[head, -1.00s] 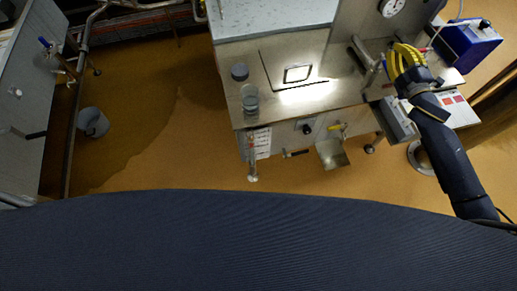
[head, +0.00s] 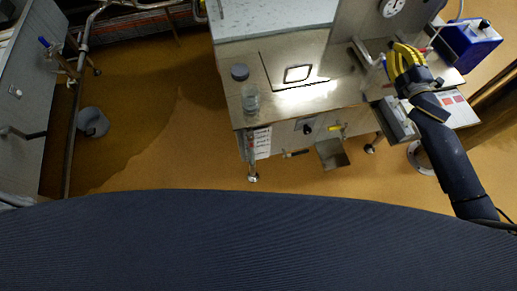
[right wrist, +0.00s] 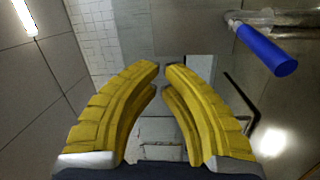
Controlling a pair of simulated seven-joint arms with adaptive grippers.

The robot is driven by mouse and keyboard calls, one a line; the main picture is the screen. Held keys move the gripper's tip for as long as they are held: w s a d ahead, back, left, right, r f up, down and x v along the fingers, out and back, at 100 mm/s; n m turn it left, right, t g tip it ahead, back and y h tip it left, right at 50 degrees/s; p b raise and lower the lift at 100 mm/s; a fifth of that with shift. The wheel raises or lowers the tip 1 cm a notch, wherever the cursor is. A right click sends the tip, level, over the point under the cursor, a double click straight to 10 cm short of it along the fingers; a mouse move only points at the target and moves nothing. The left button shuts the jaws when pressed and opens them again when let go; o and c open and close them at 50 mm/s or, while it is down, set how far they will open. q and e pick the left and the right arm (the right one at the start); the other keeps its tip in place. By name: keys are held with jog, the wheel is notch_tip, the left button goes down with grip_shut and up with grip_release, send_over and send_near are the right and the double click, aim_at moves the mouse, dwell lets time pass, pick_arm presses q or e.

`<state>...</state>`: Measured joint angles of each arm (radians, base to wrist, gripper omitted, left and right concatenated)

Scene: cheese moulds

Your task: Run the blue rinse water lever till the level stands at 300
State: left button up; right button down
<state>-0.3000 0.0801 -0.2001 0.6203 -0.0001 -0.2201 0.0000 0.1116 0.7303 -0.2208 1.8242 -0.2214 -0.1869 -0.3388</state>
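My right gripper (head: 393,47) has yellow fingers and hangs over the right end of the steel bench. In the right wrist view its fingertips (right wrist: 161,67) almost meet, with nothing between them. A blue-handled lever (right wrist: 268,48) on a metal pipe shows in that view, up and right of the fingers and apart from them. A small blue handle (head: 384,61) shows just left of the gripper in the head view. I cannot read any water level or 300 mark. My left gripper is not in view.
A clear jar (head: 250,99) and a dark round thing (head: 240,72) stand on the left of the bench (head: 350,94). A blue box (head: 469,45) stands at the right. A grey bucket (head: 92,121) stands on the wet floor, near another blue handle (head: 44,41) on the left.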

dwell(0.3)
jog(key=c, duration=1.6)
grip_release()
jog(key=shift+f, duration=0.1)
jog(key=shift+o, duration=1.2)
jog(key=s+a+f+m, duration=0.1)
jog(key=a+f+m, duration=0.1)
jog(key=a+f, duration=0.2)
jog(key=a, duration=0.2)
jog(key=shift+s+a, duration=0.3)
jog(key=s+a+f+m+h, duration=0.3)
jog(key=a+h, duration=0.1)
jog(key=a, duration=0.3)
jog(key=s+d+f+m+g+h, duration=0.1)
jog(key=s+d+m+g+h, duration=0.4)
jog(key=h, duration=0.5)
jog(key=shift+n, duration=0.3)
jog(key=x, duration=0.5)
jog(key=d+x, duration=0.1)
jog(key=x, duration=0.4)
jog(key=s+f+x, duration=0.1)
jog(key=x, duration=0.5)
jog(key=shift+d, duration=0.2)
jog(key=shift+o, duration=0.3)
grip_shut()
